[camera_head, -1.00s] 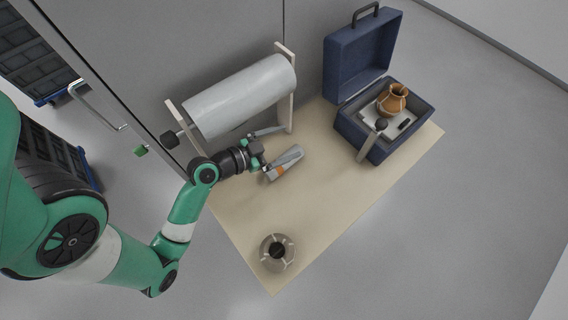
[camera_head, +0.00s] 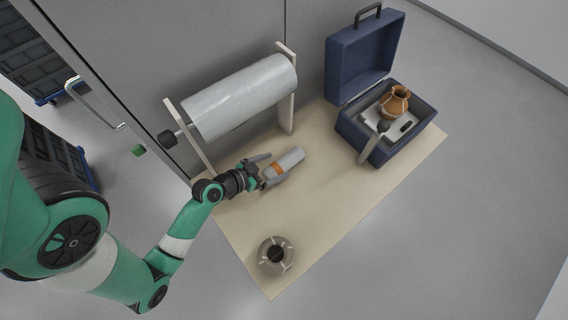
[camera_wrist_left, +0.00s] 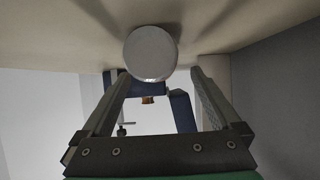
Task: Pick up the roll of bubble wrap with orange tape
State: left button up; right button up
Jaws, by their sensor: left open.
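In the left wrist view, the round end of the roll (camera_wrist_left: 150,54) shows at the upper middle, between the fingertips of the gripper (camera_wrist_left: 157,78). Neither finger visibly squeezes the roll. The tape is hidden in that view. My right gripper is not in view.
A large grey roll (camera_head: 240,97) hangs on a wooden stand behind. An open blue case (camera_head: 352,132) holding a brown pot (camera_head: 394,103) stands at the right. A grey round vessel (camera_head: 289,262) sits near the front of the beige mat (camera_head: 330,200). The mat's middle is clear.

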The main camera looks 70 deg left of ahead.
aim_at(284, 163)
pick_arm(q)
jog(key=b+x, duration=0.1)
jog(key=x, duration=0.3)
jog(key=shift+w+d+f, duration=0.1)
jog(key=shift+w+f, duration=0.05)
jog(key=shift+w, duration=0.05)
jog(key=shift+w+f, duration=0.1)
jog(key=shift+w, duration=0.25)
jog(key=shift+s, duration=0.1)
jog(key=c, duration=1.5)
jog(key=shift+o, duration=0.2)
